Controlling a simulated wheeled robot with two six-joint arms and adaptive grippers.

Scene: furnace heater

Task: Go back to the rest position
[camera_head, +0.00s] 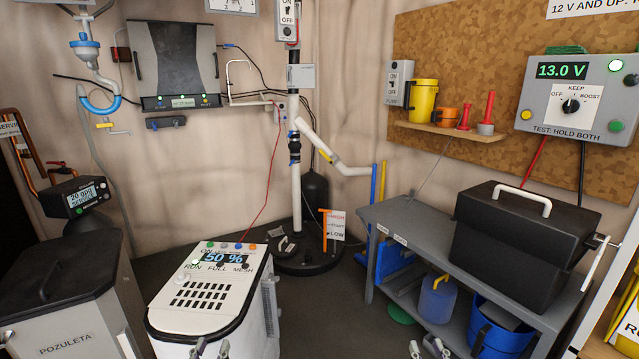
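My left gripper (211,348) shows only as fingertips at the bottom edge, in front of the white heater unit (210,290). Its two fingertips stand apart with nothing visible between them. My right gripper (428,347) also shows only as fingertips at the bottom edge, right of centre, below the grey bench (400,225). Its fingertips are apart and no held object shows. The rest of both grippers and both arms are cut off by the lower edge. The heater's screen reads 50 %.
A black case (520,240) sits on the bench, with a blue jug (437,298) and a blue bucket (500,330) below. A lidded bin (60,285) stands at the left. A stand on a round black base (305,258) is at the back. Dark floor shows between heater and bench.

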